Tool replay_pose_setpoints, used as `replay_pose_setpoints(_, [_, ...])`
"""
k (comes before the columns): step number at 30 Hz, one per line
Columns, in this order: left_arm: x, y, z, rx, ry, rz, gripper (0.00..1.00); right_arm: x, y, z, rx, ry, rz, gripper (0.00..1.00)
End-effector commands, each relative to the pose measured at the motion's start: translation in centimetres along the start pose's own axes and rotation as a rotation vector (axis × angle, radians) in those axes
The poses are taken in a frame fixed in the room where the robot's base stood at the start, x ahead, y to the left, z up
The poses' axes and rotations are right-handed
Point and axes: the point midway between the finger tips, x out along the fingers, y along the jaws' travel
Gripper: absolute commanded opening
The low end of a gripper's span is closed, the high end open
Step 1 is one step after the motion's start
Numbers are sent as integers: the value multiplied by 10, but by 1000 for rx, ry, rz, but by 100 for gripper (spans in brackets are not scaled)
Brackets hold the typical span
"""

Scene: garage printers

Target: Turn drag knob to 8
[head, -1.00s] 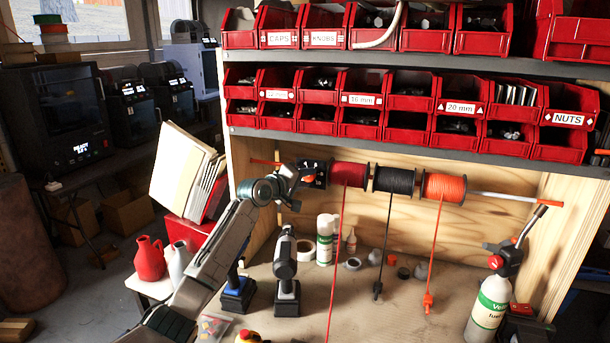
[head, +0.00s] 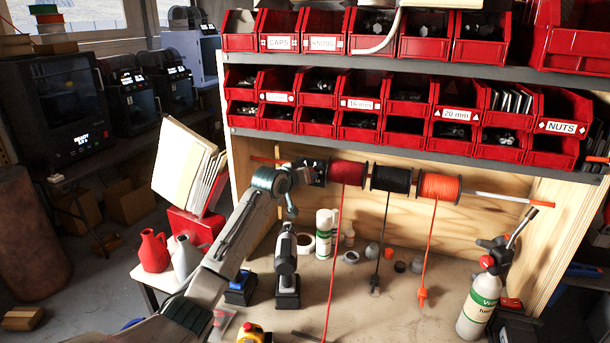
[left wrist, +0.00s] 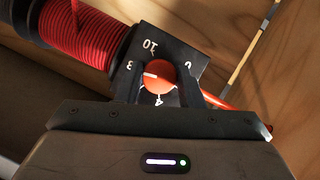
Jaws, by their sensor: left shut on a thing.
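The drag knob (left wrist: 160,76) is a red round knob with a white pointer line, on a black dial plate (left wrist: 157,44) at the end of the spool rod. The white line points left, towards a partly covered numeral. My left gripper (left wrist: 159,88) has one finger on each side of the knob and is shut on it. In the head view, my left gripper (head: 308,174) is at the left of the red spool (head: 347,173). My right gripper is not in view.
Black (head: 393,179) and orange (head: 440,186) spools share the rod, their lines hanging to the bench. Below stand a drill (head: 286,265), a spray can (head: 324,234) and a green-labelled bottle (head: 478,308). Red bins (head: 370,130) fill the shelves above.

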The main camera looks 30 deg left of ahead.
Motion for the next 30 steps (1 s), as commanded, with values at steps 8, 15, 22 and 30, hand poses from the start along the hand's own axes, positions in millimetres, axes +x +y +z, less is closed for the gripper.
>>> replay_pose_setpoints(8, [0, -1, 2, 42, -4, -19, 11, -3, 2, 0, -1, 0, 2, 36])
replay_pose_setpoints(15, [1, -1, 2, 44, -4, -20, 11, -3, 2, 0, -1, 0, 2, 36])
replay_pose_setpoints(22, [1, -1, 2, 43, -3, -19, 53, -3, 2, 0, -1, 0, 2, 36])
replay_pose_setpoints(30, [0, 0, 1, 43, -1, -18, 56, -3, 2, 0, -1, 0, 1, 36])
